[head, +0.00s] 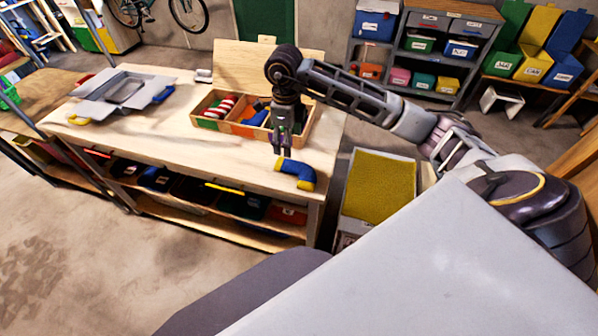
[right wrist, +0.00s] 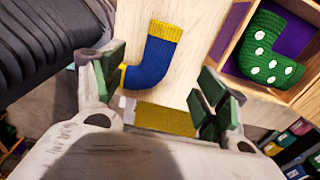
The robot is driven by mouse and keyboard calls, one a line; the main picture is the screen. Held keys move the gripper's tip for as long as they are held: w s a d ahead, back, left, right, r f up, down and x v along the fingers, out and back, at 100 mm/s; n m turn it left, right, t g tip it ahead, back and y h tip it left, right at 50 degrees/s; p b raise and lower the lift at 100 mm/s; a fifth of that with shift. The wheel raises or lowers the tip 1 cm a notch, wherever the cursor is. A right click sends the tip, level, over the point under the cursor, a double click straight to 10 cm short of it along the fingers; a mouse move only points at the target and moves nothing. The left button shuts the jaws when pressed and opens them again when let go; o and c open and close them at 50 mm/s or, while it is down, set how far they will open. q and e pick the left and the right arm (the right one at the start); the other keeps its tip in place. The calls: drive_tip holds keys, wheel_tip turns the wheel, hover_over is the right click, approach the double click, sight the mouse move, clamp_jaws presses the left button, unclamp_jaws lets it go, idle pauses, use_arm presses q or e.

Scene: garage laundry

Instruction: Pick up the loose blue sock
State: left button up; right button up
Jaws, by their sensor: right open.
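The loose blue sock (head: 299,174) has a yellow cuff and toe. It lies on the workbench top near the front right corner. It also shows in the right wrist view (right wrist: 153,62), lying between and beyond my open fingers. My right gripper (head: 283,147) points down above the bench, just behind and left of the sock in the head view. It is open and empty; I see no clear contact with the sock. My left gripper is not in view.
A wooden divided box (head: 248,131) with socks stands close behind the gripper; a green dotted sock (right wrist: 270,47) lies in one compartment. A grey open tray (head: 101,104) is at the bench's left. A yellow-topped bin (head: 379,187) stands right of the bench. The bench's front middle is clear.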

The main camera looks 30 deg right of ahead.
hover_over(290, 164)
drive_tip(key=shift+w+a+f, duration=0.15)
drive_tip(key=shift+f, duration=2.6)
drive_tip(key=shift+f+p, duration=0.55)
drive_tip(key=shift+f, duration=2.05)
drive_tip(key=c, duration=1.1)
drive_tip(key=shift+o, duration=0.2)
drive_tip(key=shift+r, duration=0.1)
wheel_tip(290, 164, up, 10)
drive_tip(key=shift+b, duration=0.35)
